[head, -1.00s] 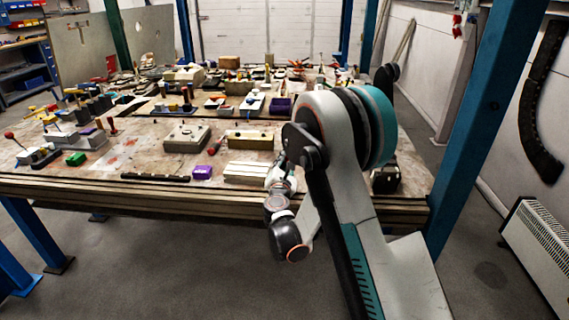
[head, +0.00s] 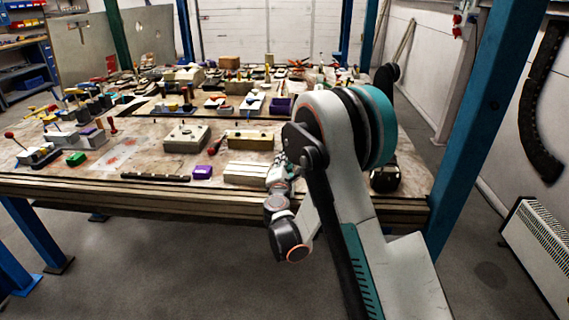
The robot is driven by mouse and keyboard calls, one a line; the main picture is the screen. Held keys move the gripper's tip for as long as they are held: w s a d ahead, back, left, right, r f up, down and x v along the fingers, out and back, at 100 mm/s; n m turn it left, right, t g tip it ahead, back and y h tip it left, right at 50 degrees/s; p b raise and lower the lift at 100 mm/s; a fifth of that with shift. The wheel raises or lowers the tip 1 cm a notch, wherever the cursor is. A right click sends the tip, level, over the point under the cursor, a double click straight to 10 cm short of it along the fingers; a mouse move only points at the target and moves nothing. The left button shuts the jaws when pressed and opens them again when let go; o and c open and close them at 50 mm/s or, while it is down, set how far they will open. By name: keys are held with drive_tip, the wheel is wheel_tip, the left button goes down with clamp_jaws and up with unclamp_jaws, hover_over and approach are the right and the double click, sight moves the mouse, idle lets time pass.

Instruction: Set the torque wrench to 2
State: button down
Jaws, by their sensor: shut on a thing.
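I cannot pick out the torque wrench with certainty. A long black bar-like tool (head: 155,177) lies flat near the front edge of the workbench (head: 105,190), but its kind and any scale on it are too small to read. My gripper (head: 283,160) is at the front right of the bench, beyond my wrist, small and partly hidden by my own arm. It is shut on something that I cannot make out. A cream ribbed block (head: 246,173) lies just left of it.
A purple block (head: 202,172), a grey box (head: 187,138), a red-handled tool (head: 217,143) and a tan box (head: 250,140) lie nearby. The back of the bench is crowded. A blue post (head: 485,115) stands at the right. Floor in front is clear.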

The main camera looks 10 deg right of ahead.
drive_tip(key=c, duration=1.4)
unclamp_jaws()
drive_tip(key=shift+c, duration=0.2)
drive_tip(key=shift+v, duration=3.75)
